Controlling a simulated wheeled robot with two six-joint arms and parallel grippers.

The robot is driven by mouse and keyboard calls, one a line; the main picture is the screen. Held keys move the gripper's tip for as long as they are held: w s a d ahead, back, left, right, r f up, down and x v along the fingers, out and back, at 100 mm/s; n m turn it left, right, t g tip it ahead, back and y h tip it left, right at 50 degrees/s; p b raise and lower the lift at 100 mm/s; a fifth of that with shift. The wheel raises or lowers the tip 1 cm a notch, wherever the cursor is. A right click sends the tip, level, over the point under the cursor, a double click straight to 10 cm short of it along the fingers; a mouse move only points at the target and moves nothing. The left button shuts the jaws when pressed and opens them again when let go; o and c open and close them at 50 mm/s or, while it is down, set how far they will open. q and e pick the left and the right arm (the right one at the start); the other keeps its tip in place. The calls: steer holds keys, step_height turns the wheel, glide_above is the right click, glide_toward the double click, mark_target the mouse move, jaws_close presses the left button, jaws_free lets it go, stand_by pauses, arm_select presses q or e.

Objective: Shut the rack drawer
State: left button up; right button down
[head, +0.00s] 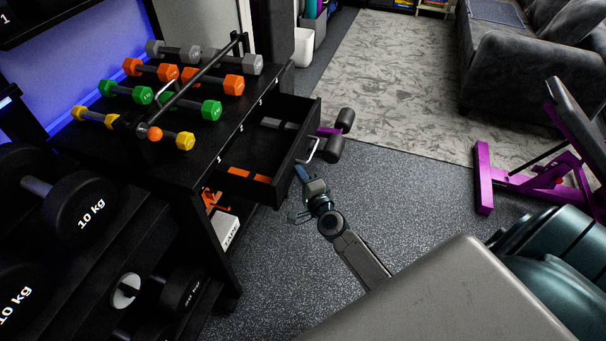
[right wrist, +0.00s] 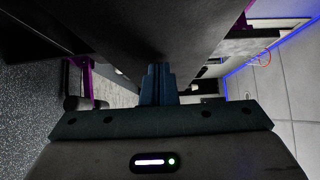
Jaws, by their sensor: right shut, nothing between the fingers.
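The black rack drawer (head: 290,160) stands pulled out from the dark rack (head: 222,150) in the head view. Its open inside shows orange pieces and a grey piece. A bent silver handle (head: 314,147) shows on its outer front. My right gripper (head: 303,173) is at the drawer's front, near its lower corner in the picture; I cannot tell whether it touches. In the right wrist view its fingers (right wrist: 158,84) are together and empty, with a dark panel just beyond them. My left gripper is not in view.
Orange, green, yellow and grey dumbbells (head: 204,108) lie on the rack top beside a bar. Black 10 kg dumbbells (head: 88,212) are at the left. A purple-framed bench (head: 484,180) stands at the right. Speckled floor (head: 400,195) in front of the drawer is partly clear.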

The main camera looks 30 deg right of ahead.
steer(key=shift+w+a, duration=0.1)
steer(key=w+a, duration=0.2)
steer(key=w, duration=0.1)
steer(key=w+a, duration=0.5)
steer(key=shift+w+a, duration=0.25)
steer(key=shift+w, duration=0.15)
steer(key=w+a+b, duration=0.1)
steer(key=w+a, duration=0.5)
steer(key=w, duration=0.1)
steer(key=shift+b, duration=0.35)
steer(key=shift+w+a, duration=0.2)
steer(key=shift+w, duration=0.05)
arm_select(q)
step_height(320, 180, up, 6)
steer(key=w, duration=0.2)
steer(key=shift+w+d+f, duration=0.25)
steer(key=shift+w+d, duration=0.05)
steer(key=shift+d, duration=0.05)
arm_select(e)
steer(key=shift+r, duration=0.2)
steer(key=shift+r, duration=0.1)
